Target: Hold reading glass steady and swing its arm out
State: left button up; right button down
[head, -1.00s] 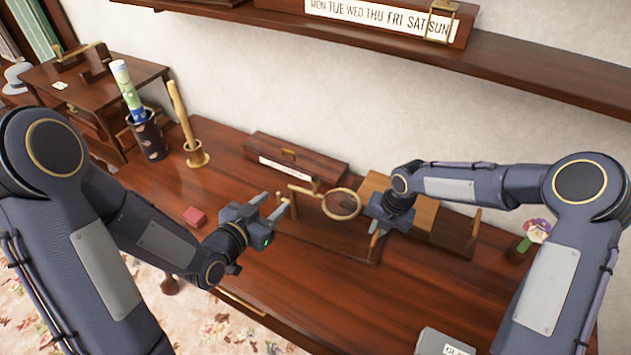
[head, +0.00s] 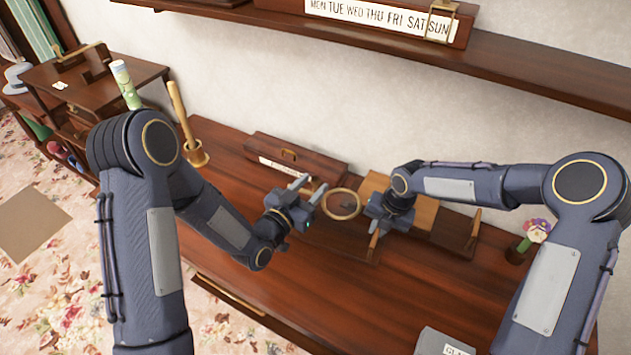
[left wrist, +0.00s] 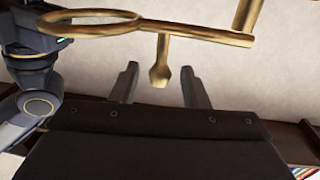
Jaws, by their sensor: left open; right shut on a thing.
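The reading glass is a brass ring (head: 329,210) on a bar, over a dark wooden stand (head: 345,243) on the desk. In the left wrist view, its ring (left wrist: 80,13) is at the upper left and a short, flat-ended brass arm (left wrist: 160,62) hangs from the bar. My left gripper (head: 312,187) is left of the ring. Its open fingers (left wrist: 160,88) lie either side of the arm's end, with gaps showing. My right gripper (head: 369,222) is shut at the ring's right side; the exact contact is hidden.
A long dark box (head: 300,158) lies behind the glass. A wooden holder (head: 195,152) with a rod stands at left. A flower pot (head: 517,250) is at right and a grey box (head: 435,342) at the front. The desk's front middle is clear.

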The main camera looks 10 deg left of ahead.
pick_arm(q)
jog(key=shift+x, duration=1.1)
grip_shut()
